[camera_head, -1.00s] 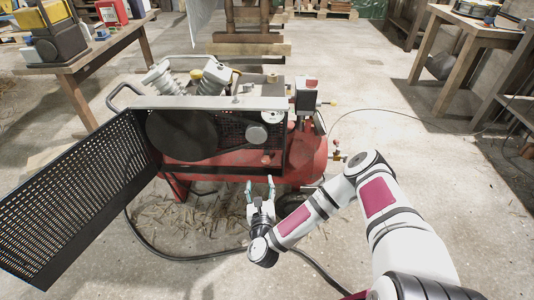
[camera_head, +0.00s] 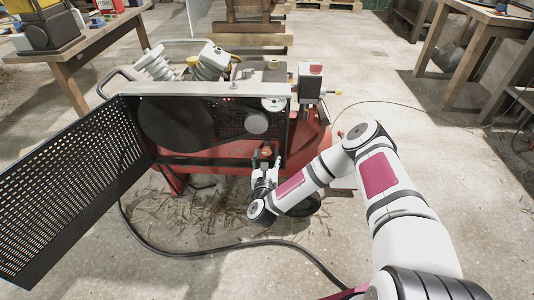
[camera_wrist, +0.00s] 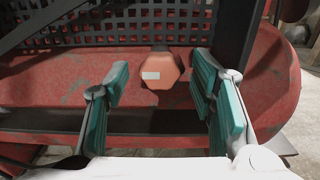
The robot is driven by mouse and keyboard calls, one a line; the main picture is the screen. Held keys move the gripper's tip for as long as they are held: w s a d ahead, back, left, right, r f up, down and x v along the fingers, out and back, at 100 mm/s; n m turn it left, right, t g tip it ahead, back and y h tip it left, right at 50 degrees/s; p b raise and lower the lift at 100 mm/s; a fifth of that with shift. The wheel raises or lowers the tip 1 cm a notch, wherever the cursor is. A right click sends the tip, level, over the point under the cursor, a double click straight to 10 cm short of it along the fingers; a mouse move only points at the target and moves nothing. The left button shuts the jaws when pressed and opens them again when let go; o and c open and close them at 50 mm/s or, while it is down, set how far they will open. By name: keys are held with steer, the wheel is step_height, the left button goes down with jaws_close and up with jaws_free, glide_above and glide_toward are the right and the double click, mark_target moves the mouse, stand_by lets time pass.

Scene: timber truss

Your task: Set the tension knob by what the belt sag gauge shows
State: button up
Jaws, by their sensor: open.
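The tension knob (camera_wrist: 160,72) is an orange-red, many-sided knob with a pale mark on its face. In the wrist view it sits between and beyond the two teal-padded fingers of my gripper (camera_wrist: 162,105), which is open and not touching it. In the head view the knob (camera_head: 266,150) shows small, just beyond my gripper (camera_head: 264,163). The round white gauge (camera_head: 274,103) is at the upper right of the belt housing, but its reading is too small to tell. The dark belt wheel (camera_head: 177,122) is left of it.
The perforated guard door (camera_head: 75,190) stands swung open to the left. The red compressor tank (camera_head: 315,138) lies behind the knob. A black hose (camera_head: 200,254) runs across the floor. Workbenches stand at the far left and right; the concrete floor at right is mostly clear.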

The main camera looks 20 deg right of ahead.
mark_target(267, 152)
steer(key=shift+b+x, duration=0.45)
steer(key=shift+x, duration=1.35)
steer(key=c, duration=1.2)
steer(key=shift+n, duration=0.3)
